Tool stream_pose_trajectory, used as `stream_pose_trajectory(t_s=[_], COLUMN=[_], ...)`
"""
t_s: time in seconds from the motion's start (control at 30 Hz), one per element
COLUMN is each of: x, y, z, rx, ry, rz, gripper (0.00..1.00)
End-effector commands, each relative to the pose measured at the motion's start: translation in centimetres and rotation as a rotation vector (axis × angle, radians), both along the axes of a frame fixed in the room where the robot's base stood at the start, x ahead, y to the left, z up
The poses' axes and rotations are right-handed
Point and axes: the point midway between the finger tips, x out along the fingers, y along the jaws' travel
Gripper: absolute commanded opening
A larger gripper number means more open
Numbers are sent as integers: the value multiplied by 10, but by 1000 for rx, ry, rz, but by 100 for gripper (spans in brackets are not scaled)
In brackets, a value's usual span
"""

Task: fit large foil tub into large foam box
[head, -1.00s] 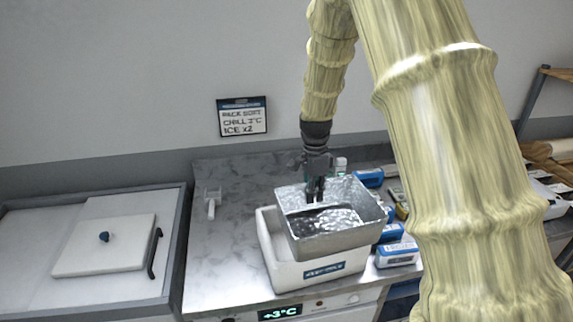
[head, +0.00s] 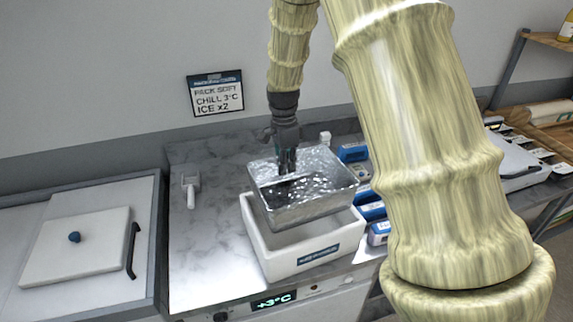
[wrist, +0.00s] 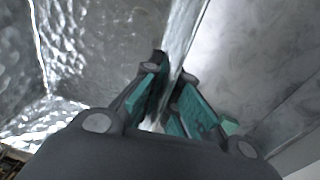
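The large foil tub (head: 312,210) is a shiny silver open tray. In the head view it hangs tilted above the large foam box (head: 287,265), a white open box with a blue label on its front. My gripper (head: 287,168) points down at the tub's back left wall. In the wrist view its teal-padded fingers (wrist: 168,100) are closed on either side of the tub's thin foil wall (wrist: 185,40). The box is not clearly seen in the wrist view.
Blue and white packs (head: 371,208) stand close to the right of the box. A white scoop (head: 190,188) lies on the steel counter to the left. My arm covers the right of the head view.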

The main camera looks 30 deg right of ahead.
Motion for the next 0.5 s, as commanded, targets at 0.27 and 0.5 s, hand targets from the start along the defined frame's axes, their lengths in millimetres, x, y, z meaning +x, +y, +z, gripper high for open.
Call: stream_pose_trajectory(t_s=[0.27, 0.5], x=[-1, -1], y=[-1, -1], z=[-14, -24], rx=[0, 0], ry=[-1, -1], rz=[-2, -2], gripper=[0, 0])
